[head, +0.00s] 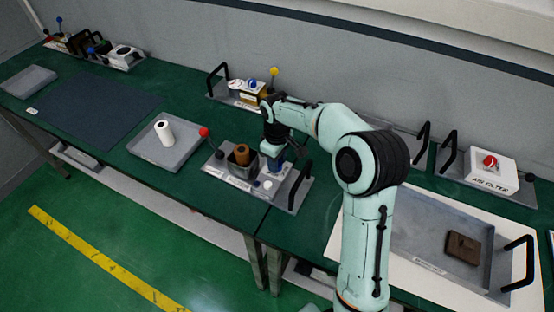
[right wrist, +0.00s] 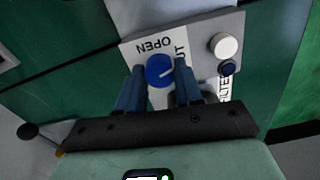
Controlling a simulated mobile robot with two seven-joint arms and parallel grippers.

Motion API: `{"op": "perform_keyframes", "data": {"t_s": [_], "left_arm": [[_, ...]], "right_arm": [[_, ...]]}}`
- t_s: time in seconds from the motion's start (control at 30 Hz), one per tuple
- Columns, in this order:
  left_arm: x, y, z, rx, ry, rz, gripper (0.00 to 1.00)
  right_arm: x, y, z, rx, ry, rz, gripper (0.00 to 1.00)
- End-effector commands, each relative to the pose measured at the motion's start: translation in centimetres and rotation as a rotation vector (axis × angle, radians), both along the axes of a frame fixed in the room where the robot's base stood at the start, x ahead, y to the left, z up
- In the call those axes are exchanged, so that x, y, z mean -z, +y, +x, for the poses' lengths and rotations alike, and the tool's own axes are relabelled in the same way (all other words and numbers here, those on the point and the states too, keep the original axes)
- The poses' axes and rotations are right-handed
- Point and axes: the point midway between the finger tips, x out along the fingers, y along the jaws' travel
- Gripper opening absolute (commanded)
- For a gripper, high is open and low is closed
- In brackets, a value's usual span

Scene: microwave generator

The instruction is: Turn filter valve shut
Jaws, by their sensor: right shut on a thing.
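The filter valve is a round blue knob (right wrist: 159,70) on a white plate marked OPEN, with a second label ending in "UT" partly covered by a finger. A short white mark on the knob points toward that second label. My right gripper (right wrist: 158,82) has its two blue fingers on either side of the knob and is shut on it. In the head view my right gripper (head: 275,165) reaches down over the right part of a grey station (head: 225,171), and the knob is hidden there. My left gripper is not in view.
The station also carries a brown cylinder (head: 242,154), a red-ball lever (head: 204,132) and a black handle (head: 300,184). A white button (right wrist: 224,45) sits close beside the valve plate. A tray (head: 150,155) with a white roll (head: 165,132) stands to the left.

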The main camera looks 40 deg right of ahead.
Motion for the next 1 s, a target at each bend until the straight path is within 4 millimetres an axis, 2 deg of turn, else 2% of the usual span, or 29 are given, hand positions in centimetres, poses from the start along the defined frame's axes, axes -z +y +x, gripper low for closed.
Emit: {"op": "perform_keyframes", "data": {"t_s": [0.43, 1.0], "left_arm": [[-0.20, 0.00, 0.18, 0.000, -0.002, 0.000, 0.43], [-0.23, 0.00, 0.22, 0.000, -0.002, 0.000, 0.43]], "right_arm": [[0.02, 0.08, 0.04, 0.294, -0.001, 0.001, 0.05], [0.03, 0.05, 0.03, 0.371, -0.001, 0.001, 0.05]]}}
